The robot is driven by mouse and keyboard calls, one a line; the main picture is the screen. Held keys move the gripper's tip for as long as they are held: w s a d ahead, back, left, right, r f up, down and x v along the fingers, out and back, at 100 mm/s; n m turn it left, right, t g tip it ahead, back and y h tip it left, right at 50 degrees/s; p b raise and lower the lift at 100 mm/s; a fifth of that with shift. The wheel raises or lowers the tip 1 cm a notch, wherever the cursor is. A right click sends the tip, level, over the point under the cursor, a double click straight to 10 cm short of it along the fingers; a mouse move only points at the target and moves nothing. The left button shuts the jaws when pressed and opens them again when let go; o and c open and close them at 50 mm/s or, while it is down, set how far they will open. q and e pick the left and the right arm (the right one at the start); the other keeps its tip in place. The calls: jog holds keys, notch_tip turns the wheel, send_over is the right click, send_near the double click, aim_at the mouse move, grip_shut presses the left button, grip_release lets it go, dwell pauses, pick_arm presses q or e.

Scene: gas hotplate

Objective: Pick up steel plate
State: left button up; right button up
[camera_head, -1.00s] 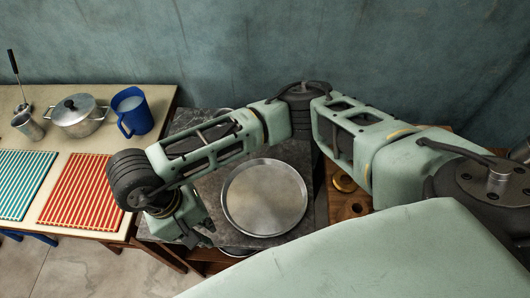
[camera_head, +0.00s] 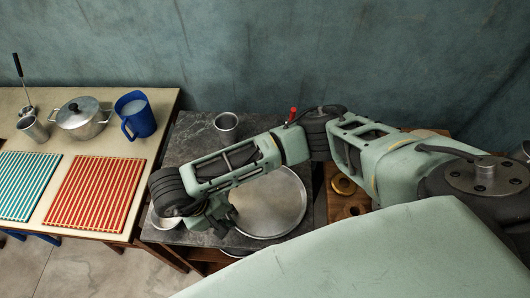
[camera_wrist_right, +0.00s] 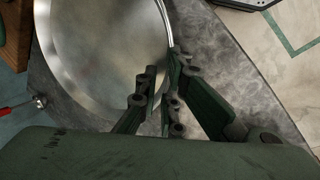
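The round steel plate (camera_head: 275,205) lies flat on the dark stone worktop, its upper left covered by my right forearm. In the right wrist view the plate (camera_wrist_right: 100,45) fills the upper left. My right gripper (camera_head: 228,216) is at the plate's left rim, pointing down. In the wrist view the right gripper's fingers (camera_wrist_right: 163,78) are a little apart, with the plate's rim running in between or just beside them; I cannot tell whether they touch it. My left gripper is not in view.
The dark stone worktop (camera_head: 190,142) bears a metal cup (camera_head: 226,122) behind my arm and a small metal bowl (camera_head: 165,218) near its left edge. On the left table (camera_head: 150,105) are a blue jug (camera_head: 137,115), a lidded pot (camera_head: 82,118) and a red striped mat (camera_head: 95,195).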

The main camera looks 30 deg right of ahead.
jog(key=shift+f, duration=0.1)
dwell(0.4)
grip_shut()
jog(key=shift+r, duration=0.25)
